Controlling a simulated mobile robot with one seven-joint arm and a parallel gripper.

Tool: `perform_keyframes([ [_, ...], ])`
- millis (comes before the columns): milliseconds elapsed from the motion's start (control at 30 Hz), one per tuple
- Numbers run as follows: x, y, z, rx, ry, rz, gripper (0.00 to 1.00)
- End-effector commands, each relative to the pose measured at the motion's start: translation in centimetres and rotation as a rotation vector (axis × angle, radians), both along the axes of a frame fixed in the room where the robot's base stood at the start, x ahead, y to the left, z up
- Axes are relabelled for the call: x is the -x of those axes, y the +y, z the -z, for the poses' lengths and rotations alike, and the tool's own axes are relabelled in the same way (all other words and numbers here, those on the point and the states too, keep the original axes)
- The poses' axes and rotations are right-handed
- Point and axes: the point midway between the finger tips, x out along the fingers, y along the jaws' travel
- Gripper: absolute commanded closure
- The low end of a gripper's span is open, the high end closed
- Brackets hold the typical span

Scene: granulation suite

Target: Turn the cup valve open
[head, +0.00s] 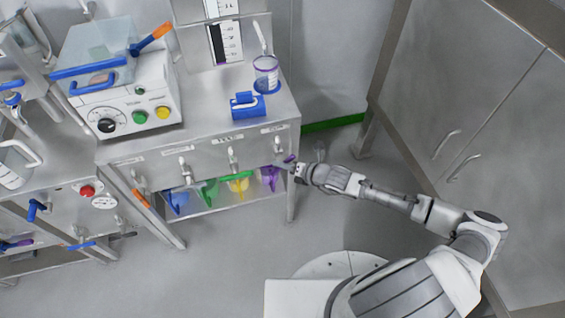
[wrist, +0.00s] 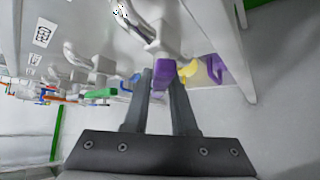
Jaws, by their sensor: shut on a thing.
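A row of metal valves sits on the front panel of the steel bench. The rightmost valve (head: 279,147) has a purple handle (head: 289,158); in the wrist view the purple handle (wrist: 164,70) stands between my fingertips, below the metal valve body (wrist: 160,40). My gripper (head: 296,168) reaches it from the right and is shut on the purple handle; it also shows in the wrist view (wrist: 162,84). A clear cup (head: 266,72) with a purple rim and blue base stands on the bench top. I cannot tell the valve's exact angle.
Blue, green, yellow (head: 238,184) and purple (head: 269,177) items are on the shelf below the valves. A blue block (head: 248,105) and a white machine (head: 125,95) stand on the bench. A steel cabinet (head: 470,120) is at right. The floor in front is clear.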

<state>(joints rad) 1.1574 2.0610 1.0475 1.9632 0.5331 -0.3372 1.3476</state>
Motion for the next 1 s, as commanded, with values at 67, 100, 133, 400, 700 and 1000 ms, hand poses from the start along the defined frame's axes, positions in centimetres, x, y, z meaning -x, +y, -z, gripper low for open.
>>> perform_keyframes([
  [67, -0.01, 0.07, -0.22, 0.055, -0.017, -0.002, 1.00],
  [100, -0.03, 0.05, -0.27, 0.086, -0.026, -0.001, 1.00],
  [133, -0.03, 0.05, -0.33, 0.111, -0.034, -0.002, 1.00],
  [400, -0.03, 0.13, -0.61, 0.356, -0.104, -0.002, 1.00],
  [700, -0.07, 0.10, -0.45, 0.579, -0.169, 0.000, 1.00],
  [1000, -0.10, 0.01, -0.21, 0.706, -0.204, 0.001, 1.00],
])
